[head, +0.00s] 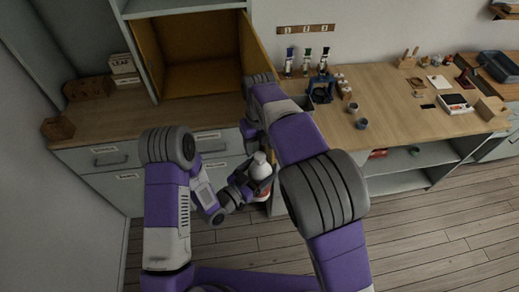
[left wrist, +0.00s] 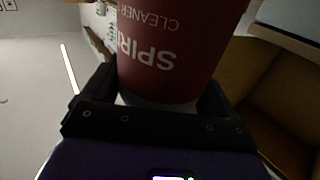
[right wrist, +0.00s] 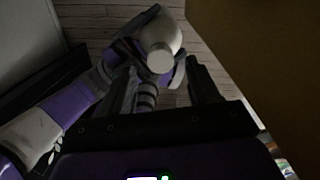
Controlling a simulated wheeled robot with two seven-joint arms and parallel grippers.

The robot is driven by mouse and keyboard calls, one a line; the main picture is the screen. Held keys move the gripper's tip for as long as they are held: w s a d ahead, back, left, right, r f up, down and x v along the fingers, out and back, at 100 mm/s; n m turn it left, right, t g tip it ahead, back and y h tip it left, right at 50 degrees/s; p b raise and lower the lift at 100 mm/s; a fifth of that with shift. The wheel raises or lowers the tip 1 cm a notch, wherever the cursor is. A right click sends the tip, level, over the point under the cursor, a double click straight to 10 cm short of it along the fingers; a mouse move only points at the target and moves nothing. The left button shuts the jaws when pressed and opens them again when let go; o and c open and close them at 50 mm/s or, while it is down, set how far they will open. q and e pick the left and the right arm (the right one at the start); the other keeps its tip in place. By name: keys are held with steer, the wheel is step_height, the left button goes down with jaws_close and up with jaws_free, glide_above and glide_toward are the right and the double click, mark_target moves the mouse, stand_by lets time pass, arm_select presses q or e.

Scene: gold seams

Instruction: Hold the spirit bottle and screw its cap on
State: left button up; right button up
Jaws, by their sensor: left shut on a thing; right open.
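The spirit bottle (head: 260,168) has a white top and a dark red label reading SPIRIT CLEANER, seen upside down in the left wrist view (left wrist: 165,50). My left gripper (left wrist: 155,95) is shut around the labelled body, one finger on each side. It holds the bottle in front of the drawers, above the floor. In the right wrist view the bottle's white, rounded top end (right wrist: 161,50) lies beyond my right gripper (right wrist: 165,85), which is open and apart from it. In the head view my right arm hides that gripper. I cannot make out a separate cap.
An open cabinet with a yellow interior (head: 200,78) stands behind, its door near my right arm. The counter (head: 400,120) holds several bottles, a dark blue stand (head: 321,90) and small cups (head: 361,124). Drawers (head: 112,158) lie left of the bottle. The front floor is clear.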

steer(key=shift+r, duration=0.4)
steer(key=shift+c, duration=0.2)
